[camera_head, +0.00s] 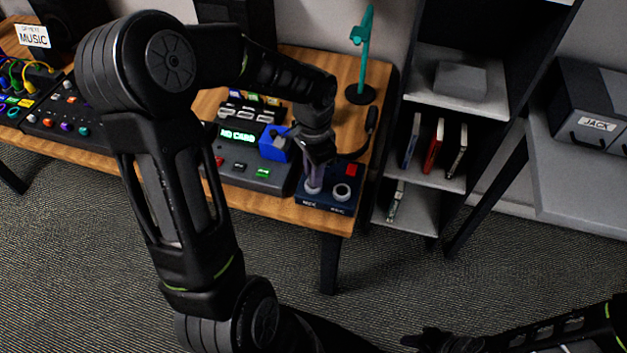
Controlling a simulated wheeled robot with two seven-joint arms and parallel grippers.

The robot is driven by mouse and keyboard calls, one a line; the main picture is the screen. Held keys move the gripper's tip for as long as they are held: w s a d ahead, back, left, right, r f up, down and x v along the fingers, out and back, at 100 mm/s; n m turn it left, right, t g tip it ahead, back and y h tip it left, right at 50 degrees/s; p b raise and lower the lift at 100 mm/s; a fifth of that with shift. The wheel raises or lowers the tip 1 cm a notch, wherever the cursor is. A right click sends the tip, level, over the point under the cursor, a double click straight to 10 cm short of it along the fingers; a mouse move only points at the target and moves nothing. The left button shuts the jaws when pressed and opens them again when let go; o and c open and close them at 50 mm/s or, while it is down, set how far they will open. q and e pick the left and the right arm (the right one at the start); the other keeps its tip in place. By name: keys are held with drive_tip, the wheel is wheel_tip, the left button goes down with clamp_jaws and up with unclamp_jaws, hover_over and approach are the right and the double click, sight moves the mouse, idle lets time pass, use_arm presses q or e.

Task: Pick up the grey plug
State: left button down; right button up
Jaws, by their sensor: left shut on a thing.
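The grey plug (315,178) is an upright grey cylinder on the dark blue box (325,207) at the table's right end. My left gripper (317,158) is above that box, pointing down, and is shut on the plug's upper part, which its fingers partly hide. The plug's lower end meets the left round socket of the box; I cannot tell whether it is inside or just above. My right gripper (425,339) is low at the bottom right, dark and far from the plug; its fingers are too unclear to tell open from shut.
A console with a green display (239,135) and a blue block (275,145) stand just left of the gripper. A teal stand (363,60) rises behind. A dark shelf (425,105) with books is to the right. Mixers (75,118) sit at the left. The floor in front is clear.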

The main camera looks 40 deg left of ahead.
use_arm(q)
wheel_tip(320, 180, up, 10)
use_arm(e)
drive_tip(key=shift+f, duration=0.15)
idle(0.5)
idle(0.5)
